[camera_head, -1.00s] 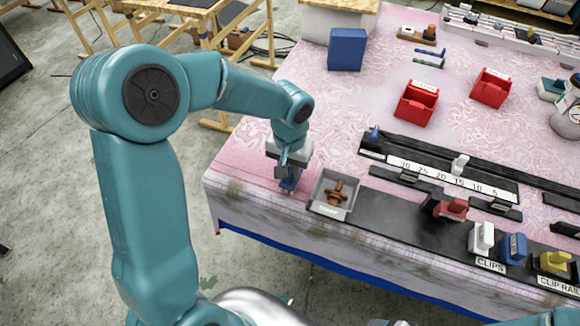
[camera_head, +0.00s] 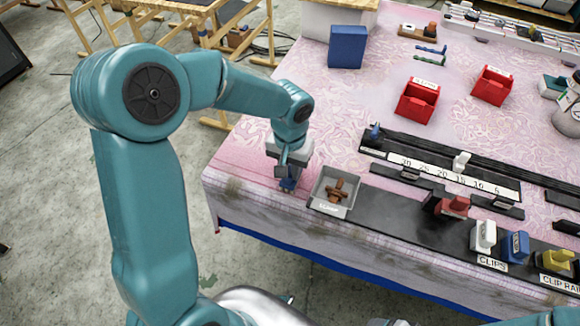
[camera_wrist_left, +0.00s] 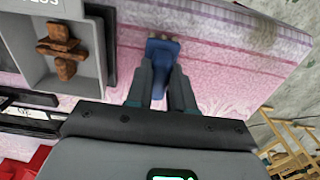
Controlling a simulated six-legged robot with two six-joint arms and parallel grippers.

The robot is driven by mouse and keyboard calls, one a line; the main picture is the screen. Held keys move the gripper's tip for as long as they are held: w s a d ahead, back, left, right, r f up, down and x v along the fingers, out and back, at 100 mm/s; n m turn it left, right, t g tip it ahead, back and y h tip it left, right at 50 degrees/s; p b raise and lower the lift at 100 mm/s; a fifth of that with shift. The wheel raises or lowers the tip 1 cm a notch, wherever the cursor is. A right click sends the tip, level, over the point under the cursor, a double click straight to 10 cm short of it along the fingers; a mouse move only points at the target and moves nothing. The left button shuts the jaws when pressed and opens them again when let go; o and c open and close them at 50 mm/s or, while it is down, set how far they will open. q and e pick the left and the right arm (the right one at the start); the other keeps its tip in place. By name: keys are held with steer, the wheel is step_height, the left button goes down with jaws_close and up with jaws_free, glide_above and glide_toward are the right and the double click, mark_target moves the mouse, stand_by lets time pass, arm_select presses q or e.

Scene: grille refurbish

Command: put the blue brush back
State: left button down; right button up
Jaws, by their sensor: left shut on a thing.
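The blue brush (camera_wrist_left: 162,50) is between the fingers of my left gripper (camera_wrist_left: 161,75) in the left wrist view. In the head view my left gripper (camera_head: 289,172) points down at the near left corner of the table, and a bit of the brush (camera_head: 289,185) shows below it. The gripper is shut on the brush. I cannot tell whether the brush touches the pink cloth. My right gripper is not in view.
A grey tray (camera_head: 327,207) with brown pieces (camera_head: 337,190) stands just right of the gripper. Black rails (camera_head: 400,154), a red-handled tool (camera_head: 457,206) and red bins (camera_head: 417,100) lie farther right. The table's left edge is close; the cloth behind the gripper is clear.

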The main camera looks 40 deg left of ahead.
arm_select(q)
steer(key=shift+f, duration=0.1)
steer(key=c, duration=0.9)
jaws_free()
step_height(320, 180, up, 16)
steer(key=p, duration=0.1)
steer(key=shift+r, duration=0.2)
steer(key=shift+s, duration=0.15)
